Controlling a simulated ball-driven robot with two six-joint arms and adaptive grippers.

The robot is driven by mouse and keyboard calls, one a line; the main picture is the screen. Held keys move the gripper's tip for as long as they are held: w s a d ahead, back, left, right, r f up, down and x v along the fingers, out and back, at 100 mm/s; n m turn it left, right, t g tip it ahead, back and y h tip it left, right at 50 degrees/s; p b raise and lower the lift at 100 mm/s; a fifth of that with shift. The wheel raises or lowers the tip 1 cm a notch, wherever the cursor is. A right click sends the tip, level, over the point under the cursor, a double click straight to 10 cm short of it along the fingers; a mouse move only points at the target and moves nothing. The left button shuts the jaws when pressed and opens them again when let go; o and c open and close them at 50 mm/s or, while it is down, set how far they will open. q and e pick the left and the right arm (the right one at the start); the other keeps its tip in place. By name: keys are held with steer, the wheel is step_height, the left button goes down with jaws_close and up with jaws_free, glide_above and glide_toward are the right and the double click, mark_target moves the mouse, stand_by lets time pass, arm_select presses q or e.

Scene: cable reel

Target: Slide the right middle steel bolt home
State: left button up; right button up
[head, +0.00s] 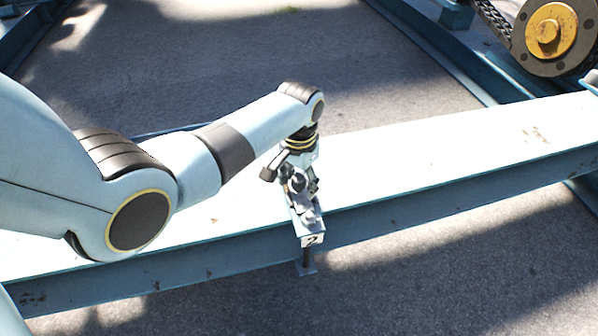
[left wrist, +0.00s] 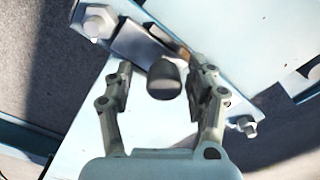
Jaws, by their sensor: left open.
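My left gripper (head: 297,178) is over the pale blue beam, above a small steel fitting (head: 306,222) at the beam's front edge. A plate marked "2" (head: 313,240) is on the fitting. In the left wrist view my left gripper (left wrist: 160,68) is open, with a dark round knob (left wrist: 164,84) between its fingers. The fingers appear apart from the knob. The knob appears to belong to the steel bolt, but the gripper hides much of it in the head view. A grey metal plate (left wrist: 137,43) lies beyond it. My right gripper is not in view.
The pale blue beam (head: 420,165) crosses the view. A hex bolt head (left wrist: 97,20) and a smaller one (left wrist: 247,127) stand near the fingers. A yellow-centred wheel (head: 549,32) with a chain is at the top right. Bare ground (head: 260,70) lies behind.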

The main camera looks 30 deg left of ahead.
mark_target(299, 180)
arm_select(q)
step_height(299, 180, up, 12)
stand_by(0.4)
steer(key=shift+f, duration=0.1)
